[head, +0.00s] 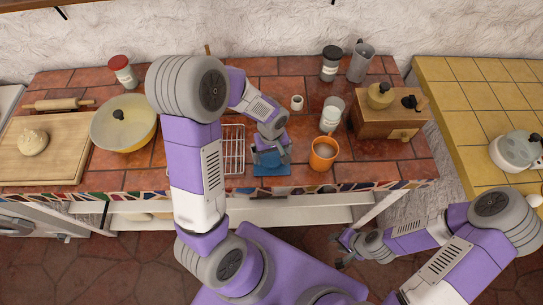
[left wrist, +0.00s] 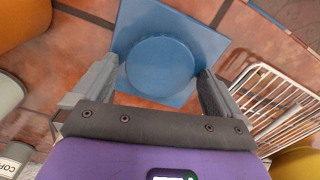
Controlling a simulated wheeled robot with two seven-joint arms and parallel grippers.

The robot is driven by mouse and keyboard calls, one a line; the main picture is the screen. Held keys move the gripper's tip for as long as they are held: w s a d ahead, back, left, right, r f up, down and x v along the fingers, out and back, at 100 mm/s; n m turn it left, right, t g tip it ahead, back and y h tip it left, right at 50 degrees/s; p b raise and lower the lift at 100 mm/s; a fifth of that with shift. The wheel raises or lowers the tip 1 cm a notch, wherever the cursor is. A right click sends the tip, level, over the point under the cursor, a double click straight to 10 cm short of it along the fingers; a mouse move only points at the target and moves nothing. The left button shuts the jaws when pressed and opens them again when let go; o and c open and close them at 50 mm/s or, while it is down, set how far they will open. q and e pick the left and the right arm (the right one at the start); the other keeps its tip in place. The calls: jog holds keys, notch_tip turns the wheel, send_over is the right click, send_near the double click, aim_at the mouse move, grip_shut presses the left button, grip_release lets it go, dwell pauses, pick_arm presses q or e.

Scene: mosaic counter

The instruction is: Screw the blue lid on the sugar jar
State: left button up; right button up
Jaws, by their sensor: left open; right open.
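The round blue lid (left wrist: 160,66) lies flat on a blue square mat (left wrist: 136,16) in the left wrist view. In the head view the mat (head: 272,168) shows near the counter's front edge, partly under my left gripper (head: 271,157). My left gripper is open, with a finger on either side of the lid; contact is not clear. Two open vessels stand to the right: an orange one (head: 323,153) with pale contents and a whitish one (head: 332,114) behind it. No label shows which is the sugar jar. My right gripper (head: 342,247) is open and empty, low before the counter.
A wire rack (head: 234,150) stands left of the mat. A yellow pan (head: 124,124) is at left.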

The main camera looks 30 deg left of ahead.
aim_at(271, 157)
pick_arm(q)
jog(key=c, duration=0.9)
jog(key=shift+r, duration=0.1)
notch_tip(271, 157, up, 10)
jog(key=shift+f+p, duration=0.1)
jog(key=shift+p, duration=0.65)
